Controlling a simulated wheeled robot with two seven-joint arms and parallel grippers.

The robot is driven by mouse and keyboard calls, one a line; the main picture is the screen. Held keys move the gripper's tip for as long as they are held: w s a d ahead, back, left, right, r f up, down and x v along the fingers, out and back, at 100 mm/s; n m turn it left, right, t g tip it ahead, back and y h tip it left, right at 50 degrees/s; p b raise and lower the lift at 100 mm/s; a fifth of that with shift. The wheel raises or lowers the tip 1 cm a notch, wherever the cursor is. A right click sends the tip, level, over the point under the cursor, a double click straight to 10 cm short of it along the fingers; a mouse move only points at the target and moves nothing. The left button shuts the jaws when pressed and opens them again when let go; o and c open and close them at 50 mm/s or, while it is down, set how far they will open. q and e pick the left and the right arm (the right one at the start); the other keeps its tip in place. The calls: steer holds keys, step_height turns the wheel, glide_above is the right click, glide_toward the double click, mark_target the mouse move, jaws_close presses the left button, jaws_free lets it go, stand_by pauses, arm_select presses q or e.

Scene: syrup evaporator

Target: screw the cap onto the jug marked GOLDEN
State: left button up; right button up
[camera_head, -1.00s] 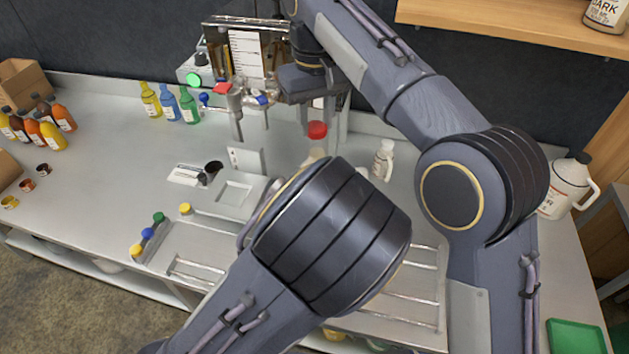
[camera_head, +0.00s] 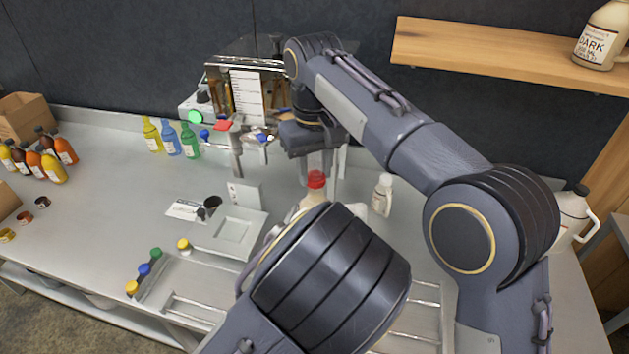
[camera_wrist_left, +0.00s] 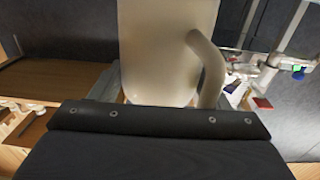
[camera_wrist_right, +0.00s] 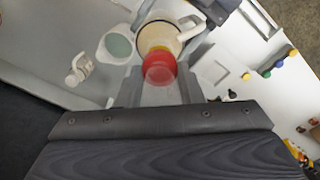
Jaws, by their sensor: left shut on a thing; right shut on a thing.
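A cream jug (camera_head: 312,199) stands on the bench, its lower part hidden behind my left arm in the head view. Its body (camera_wrist_left: 165,45) and handle (camera_wrist_left: 208,65) fill the left wrist view, where my left gripper (camera_wrist_left: 165,97) is shut on it. No label shows on it. The red cap (camera_head: 316,180) is at the jug's mouth, below my right gripper (camera_head: 317,165), which is shut on it. In the right wrist view the cap (camera_wrist_right: 160,69) overlaps the mouth of the jug (camera_wrist_right: 158,36). I cannot tell whether the threads are engaged.
A small white jug (camera_head: 382,195) stands right of the cream jug. A white scale (camera_head: 232,233) and a yellow cap (camera_head: 184,244) are to its left. Blue, yellow and green bottles (camera_head: 171,139) stand farther left. A DARK jug (camera_head: 598,38) sits on the wooden shelf (camera_head: 480,52).

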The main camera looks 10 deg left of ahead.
mark_target(317, 176)
arm_select(q)
steer(key=shift+r, duration=0.1)
arm_select(e)
steer(key=shift+f, duration=0.9)
steer(key=shift+f, duration=0.55)
arm_select(q)
steer(key=c, duration=0.4)
arm_select(e)
steer(key=m, duration=1.1)
steer(key=shift+d, duration=0.1)
steer(key=m, duration=1.5)
steer(key=shift+d, duration=0.1)
